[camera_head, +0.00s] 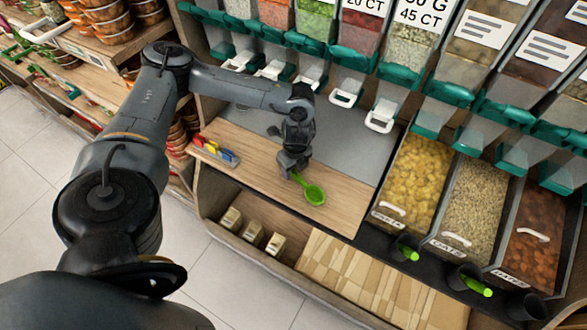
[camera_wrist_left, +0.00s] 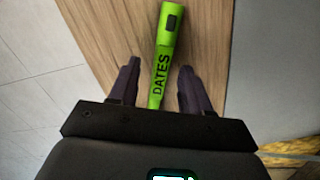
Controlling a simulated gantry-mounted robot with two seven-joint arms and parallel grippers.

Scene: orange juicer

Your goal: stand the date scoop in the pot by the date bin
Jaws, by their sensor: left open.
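The green date scoop (camera_head: 314,194) lies on the wooden counter (camera_head: 335,205). In the left wrist view its green handle (camera_wrist_left: 163,65), lettered DATES, runs between the two fingers. My left gripper (camera_head: 293,170) is open over the handle, with a finger on each side (camera_wrist_left: 159,68); the scoop's bowl is outside the wrist view. The date bin (camera_head: 540,235), full of brown dates, is at the far right. The dark pot (camera_head: 529,306) in front of it has no scoop showing. My right gripper is not in view.
Two other pots hold green scoops (camera_head: 406,250) (camera_head: 476,286), in front of bins of yellow pieces (camera_head: 415,180) and pale flakes (camera_head: 470,205). A tray of coloured items (camera_head: 214,151) lies left of the gripper. Dispensers with white handles (camera_head: 381,115) hang above the counter.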

